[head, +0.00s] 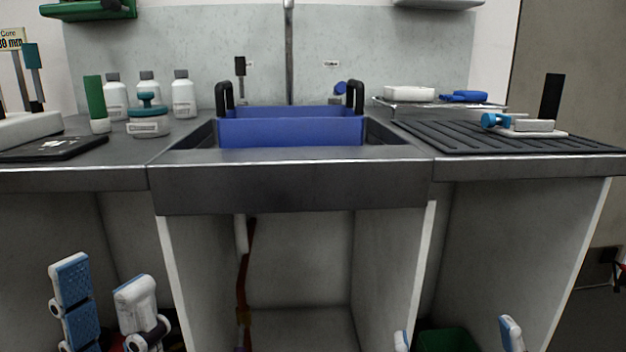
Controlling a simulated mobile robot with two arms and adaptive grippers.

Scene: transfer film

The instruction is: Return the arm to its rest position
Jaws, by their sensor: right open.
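My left gripper (103,285) is low at the left of the head view, in front of the cabinet under the counter. Its two white-and-blue fingers point up and stand apart with nothing seen between them. My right gripper (456,338) is at the bottom edge, right of the middle. Only its two fingertips show, wide apart and empty, with a green bin seen behind the gap. Both grippers are below the level of the countertop. The rest of both arms is out of the picture.
A steel counter (300,190) with a sink holding a blue basin (290,132) spans the view. White bottles (184,95) stand at the left. A black ribbed mat (450,138) lies at the right. The open cabinet holds a green bin (447,341) and a red-brown pipe (243,285).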

